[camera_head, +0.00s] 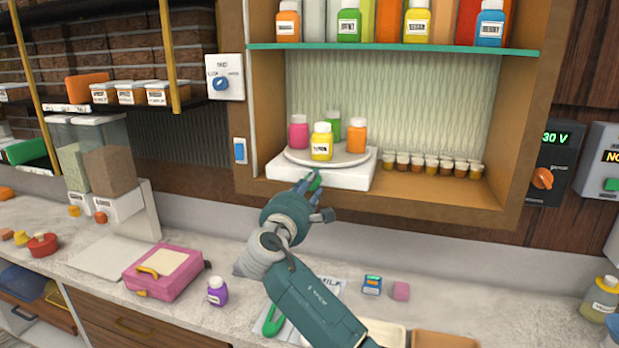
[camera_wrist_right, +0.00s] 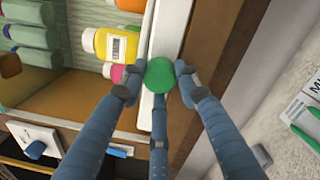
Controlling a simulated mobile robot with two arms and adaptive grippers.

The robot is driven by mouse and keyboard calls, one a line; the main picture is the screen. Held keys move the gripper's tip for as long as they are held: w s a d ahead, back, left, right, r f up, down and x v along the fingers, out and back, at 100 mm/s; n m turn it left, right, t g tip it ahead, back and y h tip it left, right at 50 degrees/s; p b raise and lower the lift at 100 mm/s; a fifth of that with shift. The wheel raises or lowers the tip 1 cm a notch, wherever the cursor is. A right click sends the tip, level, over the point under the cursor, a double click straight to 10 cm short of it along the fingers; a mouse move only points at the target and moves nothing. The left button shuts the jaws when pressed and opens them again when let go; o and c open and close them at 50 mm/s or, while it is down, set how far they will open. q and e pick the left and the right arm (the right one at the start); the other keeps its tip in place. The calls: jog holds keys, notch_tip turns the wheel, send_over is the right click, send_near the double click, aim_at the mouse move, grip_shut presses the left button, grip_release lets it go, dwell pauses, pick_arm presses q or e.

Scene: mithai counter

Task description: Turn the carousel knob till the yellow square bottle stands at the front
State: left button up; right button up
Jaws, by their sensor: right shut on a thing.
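The carousel (camera_head: 300,160) is a round grey turntable on a white base (camera_head: 345,179) in the wall cabinet. The yellow bottle (camera_head: 321,149), with a white label, stands at its front side; it also shows in the right wrist view (camera_wrist_right: 117,43). A pink bottle (camera_head: 299,138) is at the left, an orange bottle (camera_head: 357,140) at the right and a green bottle (camera_head: 333,121) at the back. My right gripper (camera_head: 313,188) is shut on the green knob (camera_wrist_right: 160,76) at the base's front, its fingers around the knob. My left gripper is out of view.
Several small filled cups (camera_head: 432,164) stand right of the carousel on the cabinet floor. A teal-edged shelf (camera_head: 400,47) with bottles is above. A pink box (camera_head: 165,272) and a purple bottle (camera_head: 217,291) stand on the counter below.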

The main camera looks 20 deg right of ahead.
jog(key=shift+f+n+p, duration=0.15)
jog(key=shift+n+p, duration=0.15)
jog(key=shift+n, duration=0.1)
jog(key=shift+f, duration=0.1)
jog(key=o, duration=1.2)
jog(key=shift+a, duration=0.1)
jog(key=shift+s, duration=0.1)
jog(key=v, duration=1.1)
jog(key=shift+s+a, duration=0.3)
